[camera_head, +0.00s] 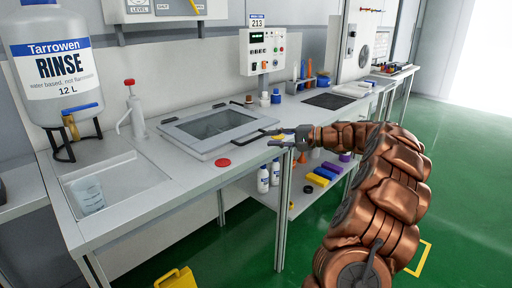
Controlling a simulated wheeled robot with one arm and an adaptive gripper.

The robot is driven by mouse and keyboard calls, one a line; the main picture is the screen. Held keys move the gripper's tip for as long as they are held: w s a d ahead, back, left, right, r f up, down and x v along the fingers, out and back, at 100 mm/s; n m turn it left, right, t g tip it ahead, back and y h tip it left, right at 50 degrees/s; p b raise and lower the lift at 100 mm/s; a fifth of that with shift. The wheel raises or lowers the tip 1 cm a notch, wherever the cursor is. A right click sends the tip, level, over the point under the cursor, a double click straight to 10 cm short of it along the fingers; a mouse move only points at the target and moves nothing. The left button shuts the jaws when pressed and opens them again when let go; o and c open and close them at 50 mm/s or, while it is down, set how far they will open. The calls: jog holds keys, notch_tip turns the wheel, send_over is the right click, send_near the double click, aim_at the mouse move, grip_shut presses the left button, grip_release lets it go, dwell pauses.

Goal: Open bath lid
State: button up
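The bath lid (213,124) is a pale frame with a grey see-through pane. It lies flat over the bath in the white worktop, and looks closed. A dark bar handle (252,137) runs along its right side, towards my arm. My gripper (271,138) is at the right of the lid with its fingers pointing left. The fingers look spread apart, with no object visible between them. They are close to the handle's near end; I cannot tell whether they touch it.
A sink with a beaker (88,196) and a large rinse container (55,62) are at left. A control box (263,50) stands behind. Bottles (263,180) and coloured blocks sit on the shelf below.

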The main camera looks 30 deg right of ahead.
aim_at(258, 138)
jog(key=shift+w+d+f+x, duration=0.1)
jog(key=shift+d+x, duration=0.05)
jog(key=shift+x, duration=1.05)
jog(key=shift+w+d+f+x, duration=0.1)
jog(key=shift+d+x, duration=0.05)
jog(key=shift+x, duration=1.05)
jog(key=shift+w+d+f+x, duration=0.1)
jog(key=shift+x, duration=1.05)
jog(key=shift+r, duration=0.1)
grip_shut()
